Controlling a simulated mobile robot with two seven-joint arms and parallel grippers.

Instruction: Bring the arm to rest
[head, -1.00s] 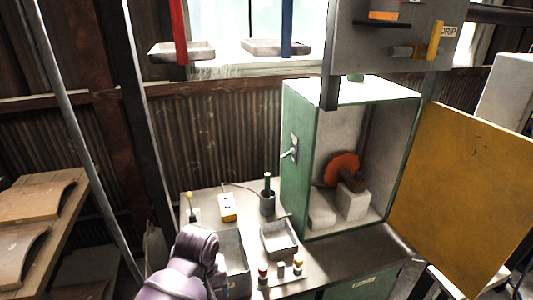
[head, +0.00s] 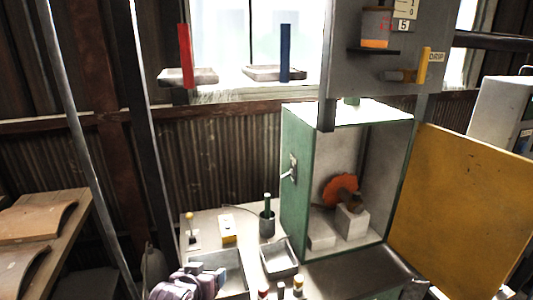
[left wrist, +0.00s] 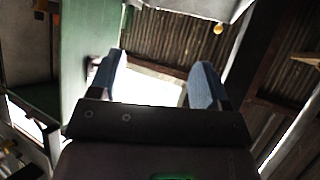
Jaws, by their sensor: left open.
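My left gripper (head: 208,275) is low in the head view, in front of and partly over a grey tray (head: 233,283) on the bench. In the left wrist view its two blue-grey fingers (left wrist: 157,84) stand wide apart with nothing between them. My right gripper is not in view. An orange disc (head: 340,189) sits beside a pale block (head: 352,222) inside an open green cabinet (head: 298,165), clear of my left gripper.
The yellow door (head: 460,205) stands open at the right. A wooden table (head: 75,215) is at left.

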